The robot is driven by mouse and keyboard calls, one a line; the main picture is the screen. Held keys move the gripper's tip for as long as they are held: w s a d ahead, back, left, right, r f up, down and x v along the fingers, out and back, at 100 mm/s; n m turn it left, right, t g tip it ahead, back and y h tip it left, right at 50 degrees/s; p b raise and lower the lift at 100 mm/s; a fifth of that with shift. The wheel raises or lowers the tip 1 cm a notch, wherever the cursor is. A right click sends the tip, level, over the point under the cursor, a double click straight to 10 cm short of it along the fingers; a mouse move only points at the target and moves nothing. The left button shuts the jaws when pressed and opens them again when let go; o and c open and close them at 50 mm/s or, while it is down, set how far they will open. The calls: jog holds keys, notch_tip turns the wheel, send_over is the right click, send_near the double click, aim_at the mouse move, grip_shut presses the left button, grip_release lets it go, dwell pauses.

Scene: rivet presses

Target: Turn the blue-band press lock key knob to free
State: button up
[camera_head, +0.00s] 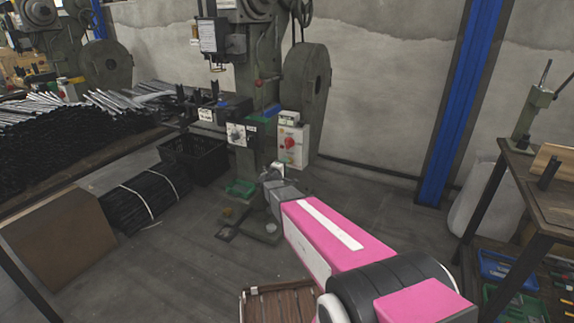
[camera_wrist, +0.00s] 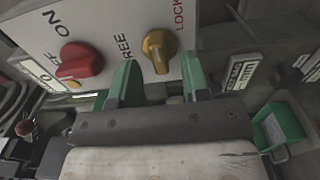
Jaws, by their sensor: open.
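In the wrist view a pale panel carries a yellow knob (camera_wrist: 158,50) with the word FREE on its left and LOCK, cut off by the frame edge, on its upper right. I cannot tell which mark the knob points at. My gripper (camera_wrist: 158,82) is open. Its two green fingers stand left and right of the knob's lower end, with no clear contact. In the head view my gripper (camera_head: 270,173) is small, low in front of the press (camera_head: 262,60).
A red knob (camera_wrist: 80,60) marked ON and OFF sits left of the yellow one. A box with a red switch (camera_head: 290,143) is on the press. A green part (camera_wrist: 278,127) is at lower right. A wooden stool (camera_head: 285,305) stands below my arm.

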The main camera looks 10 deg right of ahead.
jog(key=shift+x, duration=1.2)
grip_shut()
